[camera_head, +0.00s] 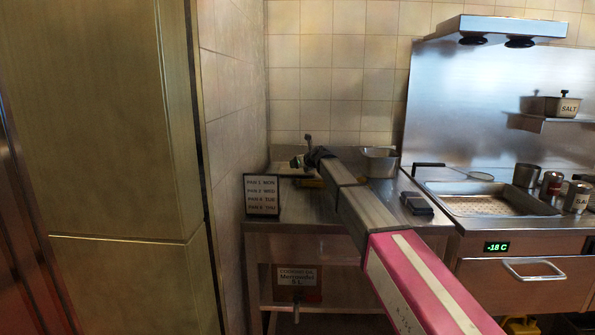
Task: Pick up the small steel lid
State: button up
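My arm reaches from the lower right toward the left steel counter. My dark gripper (314,158) is at its far end, over the back left of that counter. It is small and seen from behind, so its fingers and anything between them cannot be made out. A small upright knob or handle shows just behind it, and greenish and yellow bits show beside and below it. I cannot tell whether these belong to the small steel lid. No small steel lid can be clearly identified in this view.
A steel container (380,162) stands right of my gripper at the wall. A dark box (417,204) lies near the counter's right edge. A menu sign (262,195) stands at the front left. The grill basin (490,206) and several tins are farther right. A tall cabinet (110,130) fills the left.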

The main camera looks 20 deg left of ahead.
jog(key=c, duration=1.1)
jog(key=shift+o, duration=0.2)
jog(key=shift+r, duration=0.1)
